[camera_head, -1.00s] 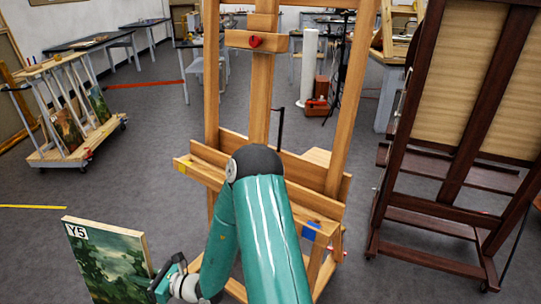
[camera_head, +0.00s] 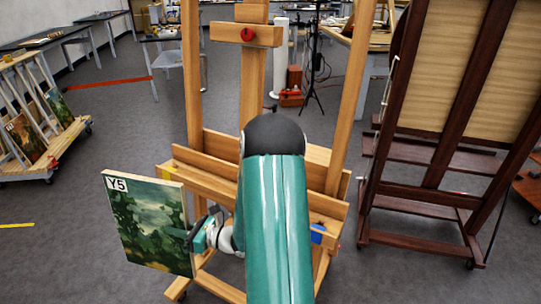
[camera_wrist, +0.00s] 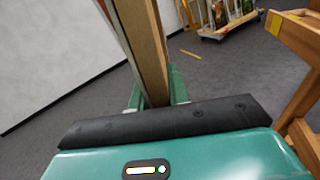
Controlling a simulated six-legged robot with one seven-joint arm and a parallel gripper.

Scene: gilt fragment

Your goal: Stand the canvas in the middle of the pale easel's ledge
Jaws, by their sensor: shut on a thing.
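The canvas (camera_head: 148,225) is a green landscape painting with a "Y5" label at its top left corner. My gripper (camera_head: 193,236) is shut on its right edge and holds it upright, in front of the left end of the pale easel's ledge (camera_head: 215,187). In the wrist view the canvas (camera_wrist: 142,45) shows edge-on, rising from between the fingers (camera_wrist: 158,97). The pale easel (camera_head: 192,80) stands straight ahead. My arm hides the middle of its ledge. A yellow mark (camera_head: 167,171) is on the ledge's left end and a blue one (camera_head: 318,233) near its right end.
A dark brown easel (camera_head: 450,120) stands close on the right. A wheeled rack (camera_head: 40,130) with paintings stands at the left. A tripod stand (camera_head: 313,75) is behind the pale easel.

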